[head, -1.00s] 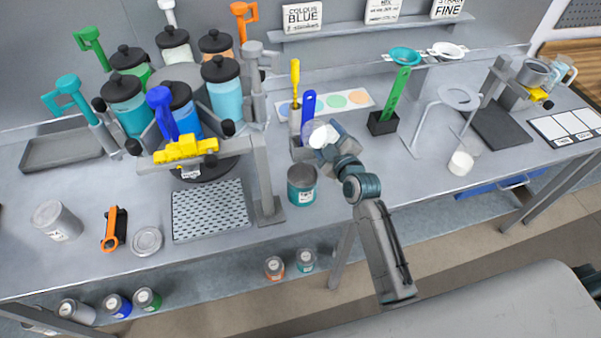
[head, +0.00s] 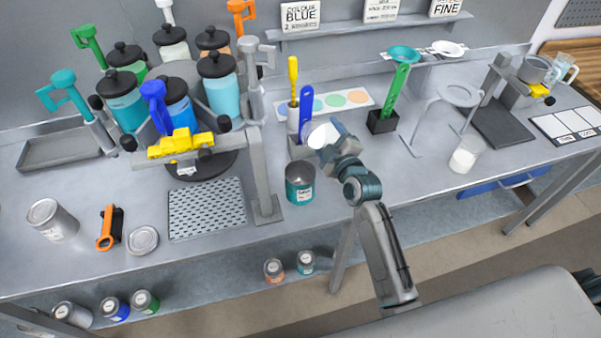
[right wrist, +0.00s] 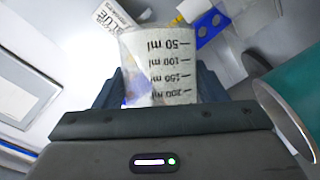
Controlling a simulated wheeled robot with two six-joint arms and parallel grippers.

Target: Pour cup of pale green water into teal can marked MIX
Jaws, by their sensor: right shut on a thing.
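My right gripper (head: 332,138) is shut on a clear measuring cup (head: 321,135). In the right wrist view the cup (right wrist: 158,65) stands between the fingers, and its ml marks read upside down. Its contents look whitish; a green tint cannot be made out. The teal can (head: 300,186) stands open-topped on the bench, just below and left of the cup in the head view. Its label is too small to read. The can also shows at the right edge of the wrist view (right wrist: 292,100), beside the cup. My left gripper is not in view.
A carousel of lidded jars with a yellow-handled frame (head: 180,145) stands left of the can, with its grey post (head: 262,175) close by. A holder with blue and yellow sticks (head: 306,112) is behind the cup.

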